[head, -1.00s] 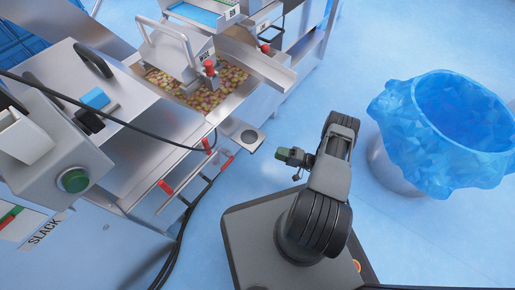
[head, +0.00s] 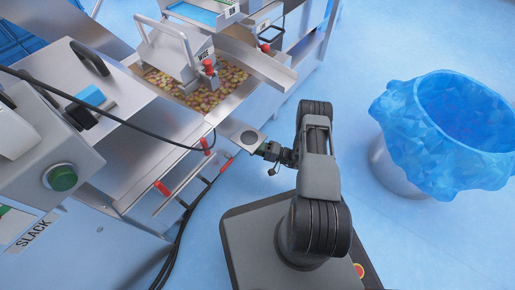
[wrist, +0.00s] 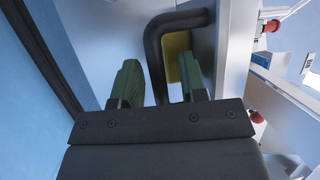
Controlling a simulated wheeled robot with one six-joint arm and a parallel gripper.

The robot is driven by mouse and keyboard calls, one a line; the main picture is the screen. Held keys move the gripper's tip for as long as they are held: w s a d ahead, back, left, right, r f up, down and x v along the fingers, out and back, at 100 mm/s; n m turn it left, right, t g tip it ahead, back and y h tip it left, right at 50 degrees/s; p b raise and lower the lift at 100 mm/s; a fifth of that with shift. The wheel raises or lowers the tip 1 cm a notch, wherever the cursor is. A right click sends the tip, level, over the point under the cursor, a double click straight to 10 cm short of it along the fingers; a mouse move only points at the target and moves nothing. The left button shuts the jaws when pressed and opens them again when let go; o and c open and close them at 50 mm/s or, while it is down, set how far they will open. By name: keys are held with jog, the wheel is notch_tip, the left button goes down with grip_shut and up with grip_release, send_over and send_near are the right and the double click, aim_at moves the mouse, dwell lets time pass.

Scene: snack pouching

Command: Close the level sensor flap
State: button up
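My gripper (head: 264,149) is at the machine's right side in the head view, close to a small grey plate with a dark round spot (head: 249,137). I cannot tell for certain whether that plate is the level sensor flap. In the wrist view my gripper (wrist: 160,82) is open, its two green-padded fingers apart. A black bent handle (wrist: 153,55) stands before an olive-yellow panel (wrist: 175,50).
The hopper of colourful snacks (head: 205,90) lies beyond the plate. A red knob (head: 208,66) and a black cable (head: 120,117) are nearby. A bin with a blue liner (head: 440,130) stands at the right. The floor between bin and machine is clear.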

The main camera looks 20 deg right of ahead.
grip_shut()
dwell(0.3)
jog(key=shift+r, duration=0.1)
